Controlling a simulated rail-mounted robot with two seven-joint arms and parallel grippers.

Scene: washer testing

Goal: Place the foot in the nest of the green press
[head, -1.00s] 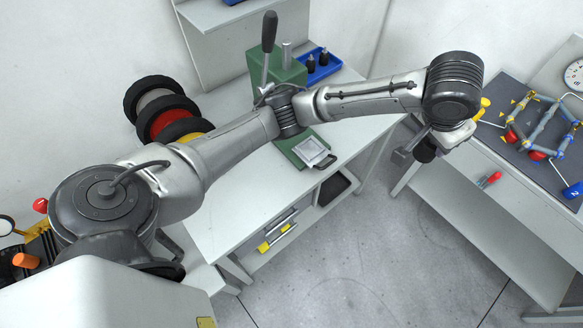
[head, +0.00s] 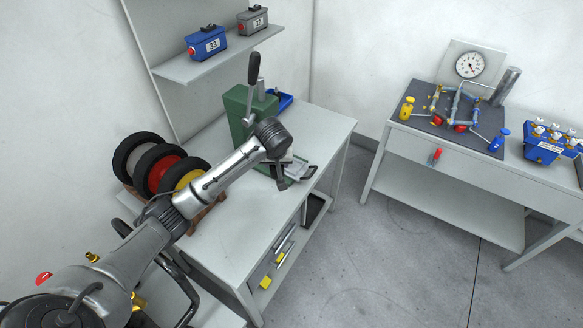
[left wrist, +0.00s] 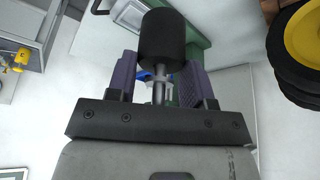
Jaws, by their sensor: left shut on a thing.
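The green press (head: 237,104) with its upright lever stands on the near bench. Its grey nest plate (head: 300,171) shows at the front of its base, partly hidden by my left gripper. In the left wrist view the green base (left wrist: 196,22) and grey plate (left wrist: 130,14) lie beyond the fingers. My left gripper (left wrist: 158,84) is shut on the foot, a black cylinder (left wrist: 165,40) with a metal stem between the purple finger pads. In the head view the left gripper (head: 280,183) is over or beside the press front; the foot is not clear there. My right gripper is not in view.
A blue tray (head: 285,101) sits behind the press. A rack of wheels (head: 158,170) stands to its left. A shelf (head: 225,52) with two boxes is above. The bench (head: 240,215) is clear in front. Another bench at right holds a pipe rig (head: 455,108).

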